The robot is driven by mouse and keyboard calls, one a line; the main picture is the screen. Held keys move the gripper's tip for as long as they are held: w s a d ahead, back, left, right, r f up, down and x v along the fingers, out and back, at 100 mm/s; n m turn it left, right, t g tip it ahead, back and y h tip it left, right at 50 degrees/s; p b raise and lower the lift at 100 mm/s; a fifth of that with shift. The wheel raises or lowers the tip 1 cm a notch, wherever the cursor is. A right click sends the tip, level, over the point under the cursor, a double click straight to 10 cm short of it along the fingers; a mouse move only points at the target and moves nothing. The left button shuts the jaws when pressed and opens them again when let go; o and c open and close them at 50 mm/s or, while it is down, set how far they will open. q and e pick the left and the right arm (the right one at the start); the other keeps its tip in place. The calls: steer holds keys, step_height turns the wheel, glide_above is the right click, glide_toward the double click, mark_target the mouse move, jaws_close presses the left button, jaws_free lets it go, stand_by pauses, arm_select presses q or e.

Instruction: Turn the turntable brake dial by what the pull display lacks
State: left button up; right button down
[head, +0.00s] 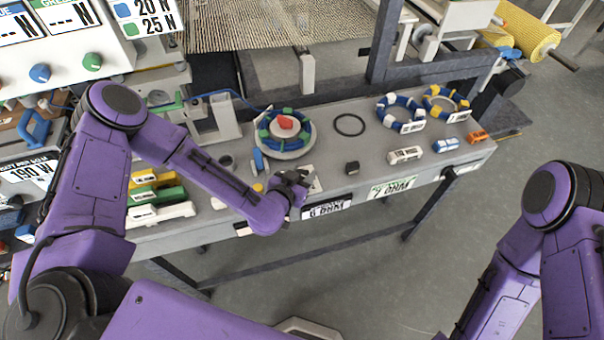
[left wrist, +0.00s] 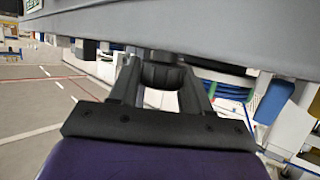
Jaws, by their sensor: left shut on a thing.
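My left gripper (head: 297,184) is at the front edge of the bench, below the turntable (head: 285,148) with its blue-and-green ring and red centre piece. The left wrist view shows its two fingers closed around a dark round knob (left wrist: 162,76) at the bench's front; I cannot tell how far the knob is turned or read any marks on it. In the head view my gripper hides the knob. A display panel (head: 110,50) at the upper left is cut off, so its readings are only partly visible. My right gripper is out of view.
The grey bench (head: 330,165) holds a black ring (head: 350,125), two segmented rings (head: 400,112) and several small toy-like vehicles (head: 405,155). Printed plates (head: 327,208) hang on the bench front. The floor in front is clear.

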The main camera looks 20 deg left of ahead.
arm_select(q)
steer(key=n+y, duration=0.3)
steer(key=y, duration=0.1)
steer(key=shift+d+n, duration=0.15)
steer(key=shift+n, duration=0.25)
steer(key=n+g+y+b, duration=0.1)
steer(key=n+g+y, duration=0.1)
steer(key=n+y, duration=0.3)
steer(key=shift+y, duration=0.6)
steer(key=n+g+y+b, duration=0.1)
steer(key=n+g+y, duration=0.2)
steer(key=n+g, duration=0.1)
steer(key=shift+n, duration=0.5)
steer(key=shift+n+g+y+b, duration=0.95)
steer(key=shift+n+g, duration=0.75)
steer(key=shift+g, duration=0.5)
steer(key=shift+r, duration=0.1)
steer(key=o, duration=1)
